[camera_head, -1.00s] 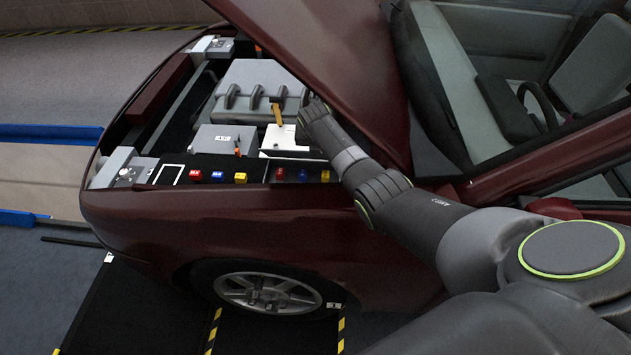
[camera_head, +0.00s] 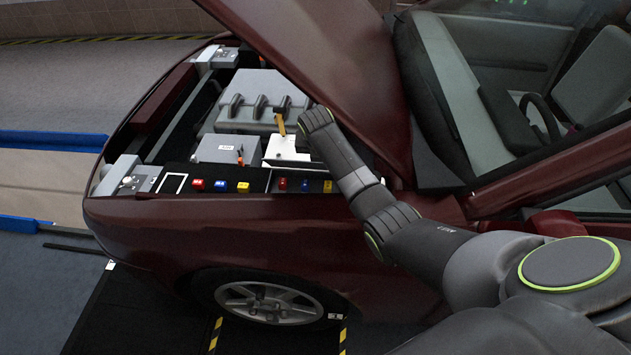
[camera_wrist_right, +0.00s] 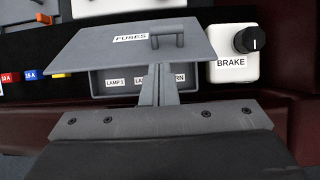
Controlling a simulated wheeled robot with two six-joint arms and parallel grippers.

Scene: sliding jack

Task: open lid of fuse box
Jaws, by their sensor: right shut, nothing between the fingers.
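The fuse box (camera_wrist_right: 126,82) is in the upper middle of the right wrist view. Its grey lid (camera_wrist_right: 90,53) bears a FUSES label and a bar handle (camera_wrist_right: 167,40). The lid is raised and tilted, and labels such as LAMP 1 show in the box below its near edge. My right gripper (camera_wrist_right: 160,70) is shut and empty, with its tips at the lid's near edge. I cannot tell if they touch it. In the head view the right gripper and the fuse box cannot be made out; my right arm covers part of the engine bay. My left gripper is not in view.
A white BRAKE box (camera_wrist_right: 231,56) with a black knob stands right of the fuse box. Coloured fuses (camera_head: 220,186) line the dark front panel. The raised hood (camera_head: 310,60) hangs over the bay, close to my right arm. A grey engine cover (camera_head: 262,98) lies behind.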

